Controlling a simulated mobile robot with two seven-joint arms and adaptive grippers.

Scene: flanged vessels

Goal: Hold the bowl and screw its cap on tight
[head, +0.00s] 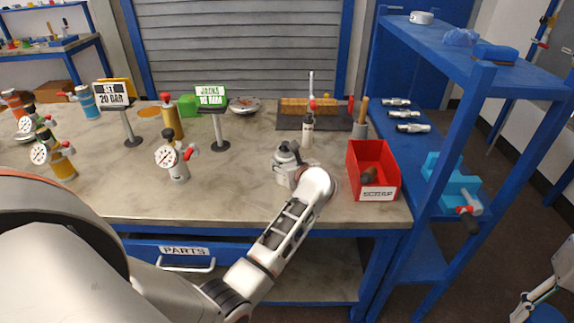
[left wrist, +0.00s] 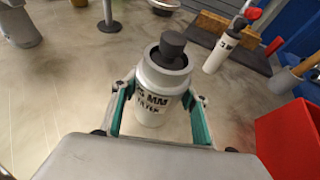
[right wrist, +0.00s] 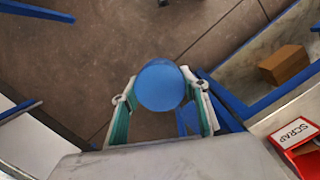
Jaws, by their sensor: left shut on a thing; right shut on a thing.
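The bowl, a white cylinder with black lettering (left wrist: 152,88), stands between the fingers of my left gripper (left wrist: 160,108). Its top has a grey rim with a dark cylinder (left wrist: 172,46) rising from the middle. In the head view the bowl (head: 281,168) is on the bench, partly hidden by my left wrist. My left gripper is shut on it. My right gripper (right wrist: 160,104) is shut on a round blue piece (right wrist: 160,84), which looks like the cap. It is held over the floor, away from the bowl. The cap is not visible in the head view.
Another white lettered vessel (head: 307,133) stands behind the bowl. A red scrap bin (head: 380,190) sits to its right, and a blue shelf rack (head: 475,66) stands beyond the bench end. Gauged vessels (head: 180,165) and sign stands (head: 220,132) are on the left.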

